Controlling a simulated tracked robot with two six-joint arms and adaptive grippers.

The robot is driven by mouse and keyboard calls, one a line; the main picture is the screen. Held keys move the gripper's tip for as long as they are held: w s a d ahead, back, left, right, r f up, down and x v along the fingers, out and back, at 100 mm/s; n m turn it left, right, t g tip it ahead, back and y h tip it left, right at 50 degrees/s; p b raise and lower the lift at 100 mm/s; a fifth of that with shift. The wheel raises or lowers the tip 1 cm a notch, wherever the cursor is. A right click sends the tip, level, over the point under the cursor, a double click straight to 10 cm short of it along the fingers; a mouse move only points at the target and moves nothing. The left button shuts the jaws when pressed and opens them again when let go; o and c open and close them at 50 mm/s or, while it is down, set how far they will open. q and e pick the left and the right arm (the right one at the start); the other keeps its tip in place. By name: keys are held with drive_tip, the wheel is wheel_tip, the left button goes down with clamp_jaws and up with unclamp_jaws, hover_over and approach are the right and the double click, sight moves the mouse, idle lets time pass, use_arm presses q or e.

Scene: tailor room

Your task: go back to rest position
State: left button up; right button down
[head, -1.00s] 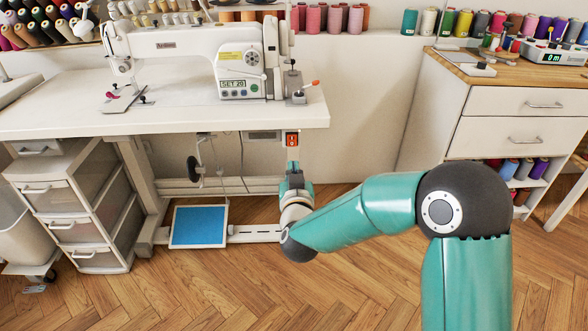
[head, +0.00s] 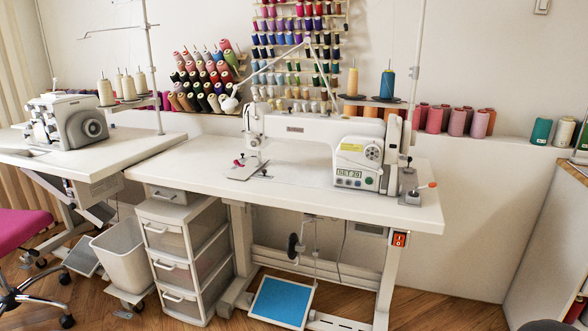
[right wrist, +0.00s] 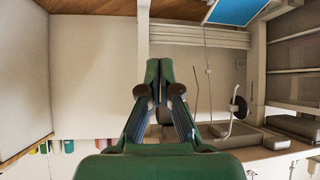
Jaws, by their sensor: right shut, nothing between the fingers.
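My right gripper (right wrist: 158,70) shows in the right wrist view with its green fingers together and nothing between them. It points at the space under the sewing table, with the pale wall behind; this view is upside down. In the head view the right gripper is out of sight, and only a dark rounded piece of my arm shows at the bottom right corner. My left gripper is in neither view.
A white sewing machine (head: 318,135) stands on a white table (head: 300,193) with an orange switch (head: 399,240) under its right end. Below are a blue pedal (head: 282,301) and a drawer unit (head: 183,262). A cabinet (head: 548,250) stands at right. The floor between looks clear.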

drive_tip(key=s+a+f+g+y, duration=0.2)
drive_tip(key=s+a+f+g, duration=0.15)
drive_tip(key=s, duration=0.45)
drive_tip(key=s+a+f+g+y, duration=0.2)
drive_tip(key=s+a+f+g, duration=0.15)
drive_tip(key=s, duration=0.35)
drive_tip(key=s+a+f+g+y, duration=0.2)
drive_tip(key=s+a+f, duration=0.2)
drive_tip(key=s, duration=0.4)
wheel_tip(320, 180, up, 31)
drive_tip(key=p, duration=3.1)
drive_tip(key=shift+s, duration=0.2)
